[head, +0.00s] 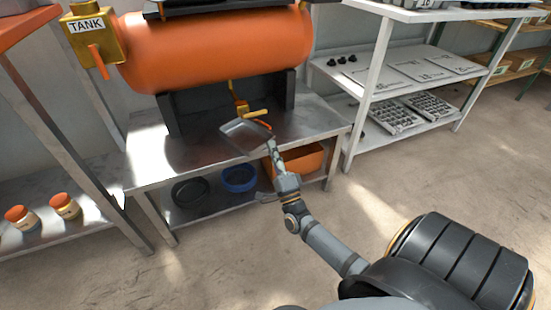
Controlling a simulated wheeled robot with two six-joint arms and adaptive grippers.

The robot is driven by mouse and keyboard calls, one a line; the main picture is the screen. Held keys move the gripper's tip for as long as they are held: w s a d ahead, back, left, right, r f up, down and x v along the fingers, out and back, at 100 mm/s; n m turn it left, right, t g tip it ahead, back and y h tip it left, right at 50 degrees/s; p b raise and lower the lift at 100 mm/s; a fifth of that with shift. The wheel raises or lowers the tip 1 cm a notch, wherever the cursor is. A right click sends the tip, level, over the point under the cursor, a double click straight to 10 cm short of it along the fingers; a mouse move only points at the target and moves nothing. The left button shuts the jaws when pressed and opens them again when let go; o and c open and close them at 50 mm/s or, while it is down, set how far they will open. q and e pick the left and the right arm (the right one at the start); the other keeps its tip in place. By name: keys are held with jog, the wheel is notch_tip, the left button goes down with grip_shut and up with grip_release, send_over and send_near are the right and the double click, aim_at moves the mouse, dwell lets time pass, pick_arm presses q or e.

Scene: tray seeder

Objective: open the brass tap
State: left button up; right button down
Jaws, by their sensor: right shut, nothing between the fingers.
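The brass tap (240,104) hangs under the orange tank (215,47), in the gap of its dark stand. A yellow bar (258,113) sticks out to its right, with a small orange-red piece just below. My right gripper (271,139) is shut and empty. It is just below and right of the tap in the picture; I cannot tell whether it touches it. A grey, square, shallow pan-like shape (232,129) shows beneath the tap, partly behind the gripper. My left gripper is not in view.
The tank stands on a metal bench (150,163). Its lower shelf holds a black ring-shaped dish (190,192), a blue one (239,179) and an orange bin (312,158). A white rack (385,50) with trays stands right. Floor between is clear.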

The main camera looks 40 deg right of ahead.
aim_at(261, 113)
jog(key=b+x, duration=0.2)
jog(key=x, duration=0.6)
jog(key=shift+w+r, duration=0.2)
jog(key=shift+w, duration=0.05)
jog(key=shift+d+r+n+y+p, duration=0.15)
jog(key=shift+n+y+p, duration=0.15)
jog(key=shift+n+y, duration=0.55)
jog(key=shift+d+r+n+y+p, duration=0.1)
jog(key=shift+r+n+y+p, duration=0.15)
jog(key=shift+n+y, duration=0.55)
jog(key=shift+n, duration=0.45)
jog(key=r+n+g+y+p, duration=0.1)
jog(key=n+g+y+p, duration=0.1)
jog(key=n, duration=0.4)
jog(key=a+r+n+g+y+p, duration=0.1)
jog(key=r+n+g+y+p, duration=0.1)
jog(key=n, duration=0.4)
jog(key=a+r+n+g+y+p, duration=0.1)
jog(key=r+n+y+p, duration=0.1)
jog(key=n+y, duration=0.3)
jog(key=shift+w+r+n+g+p, duration=0.15)
jog(key=shift+n+g+p, duration=0.25)
jog(key=shift+n+p, duration=0.4)
